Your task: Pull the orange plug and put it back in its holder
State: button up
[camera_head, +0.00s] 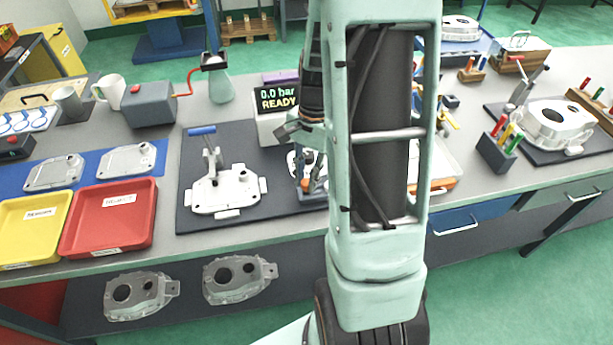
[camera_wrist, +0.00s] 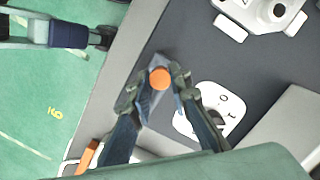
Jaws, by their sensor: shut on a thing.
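The orange plug (camera_wrist: 160,78) is between the fingertips of my gripper (camera_wrist: 157,92) in the wrist view, and the gripper is shut on it. Its round orange end faces the camera. A small grey-blue block (camera_wrist: 150,100) shows right beside and below the plug; I cannot tell whether the plug sits in it or is above it. In the head view my gripper (camera_head: 307,178) is low over the dark mat, partly hidden by my arm, with a bit of orange between the fingers.
A white casting in a clamp with a blue handle (camera_head: 225,190) stands left on the dark mat (camera_head: 190,215). A display reading 0.0 bar READY (camera_head: 278,100) stands behind. Red (camera_head: 110,225) and yellow (camera_head: 30,235) trays are further left. The bench's front edge is close by.

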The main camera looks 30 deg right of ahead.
jog(key=shift+f+b, duration=0.95)
jog(key=shift+f, duration=0.35)
jog(key=o, duration=0.8)
jog(key=shift+r, duration=0.1)
jog(key=shift+c, duration=0.2)
jog(key=shift+r, duration=0.1)
notch_tip(320, 180, up, 12)
jog(key=d, duration=0.1)
jog(key=shift+w+d, duration=0.3)
jog(key=shift+w, duration=0.15)
jog(key=shift+f, duration=0.2)
